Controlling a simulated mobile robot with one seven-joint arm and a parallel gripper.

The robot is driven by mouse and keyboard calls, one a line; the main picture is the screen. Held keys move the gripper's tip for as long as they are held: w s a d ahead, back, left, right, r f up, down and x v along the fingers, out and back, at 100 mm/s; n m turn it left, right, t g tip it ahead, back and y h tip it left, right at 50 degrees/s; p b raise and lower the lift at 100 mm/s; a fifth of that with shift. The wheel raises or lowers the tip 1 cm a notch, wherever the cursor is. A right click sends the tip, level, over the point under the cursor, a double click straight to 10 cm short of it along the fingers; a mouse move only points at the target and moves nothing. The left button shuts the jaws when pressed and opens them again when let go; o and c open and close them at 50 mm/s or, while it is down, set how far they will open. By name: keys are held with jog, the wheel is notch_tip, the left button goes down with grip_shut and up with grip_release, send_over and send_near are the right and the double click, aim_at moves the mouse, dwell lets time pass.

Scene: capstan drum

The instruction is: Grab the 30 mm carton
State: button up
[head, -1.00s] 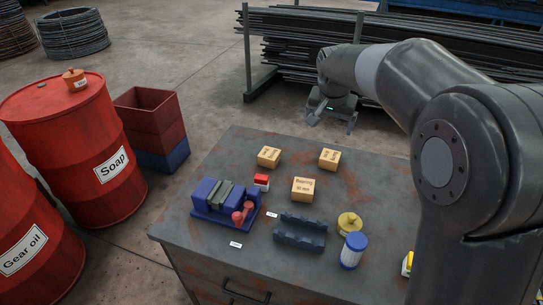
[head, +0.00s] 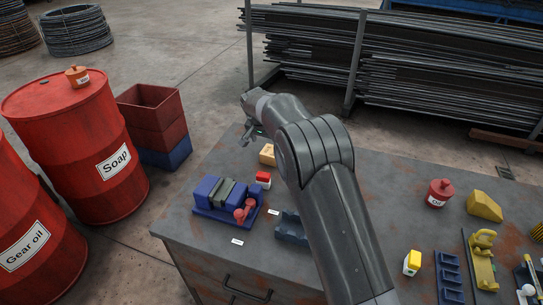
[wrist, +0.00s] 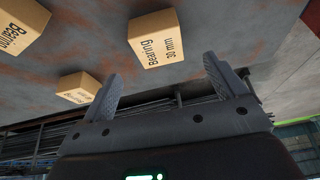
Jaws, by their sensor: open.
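The 30 mm carton (wrist: 156,40) is a tan box marked "Bearing 30 mm". In the wrist view it lies beyond the fingertips, between their lines and a little left of the middle. In the head view it seems to be the carton (head: 267,155) at the table's back left, partly covered by my arm. My gripper (head: 253,138) is open and empty, above the table's back left edge near this carton and apart from it. Both fingers of my gripper (wrist: 160,72) show in the wrist view with nothing between them.
Two similar cartons show in the wrist view, one at the left (wrist: 22,25) and one lower (wrist: 78,88); my arm hides them in the head view. A red-and-white box (head: 263,180) and a blue vise-like block (head: 222,196) stand in front. Metal rods (head: 440,85) lie behind the table.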

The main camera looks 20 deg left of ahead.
aim_at(271, 155)
jog(key=x, duration=0.8)
jog(key=shift+w+f, duration=0.1)
jog(key=shift+f, duration=0.15)
jog(key=shift+c, duration=0.2)
jog(key=c, duration=1.1)
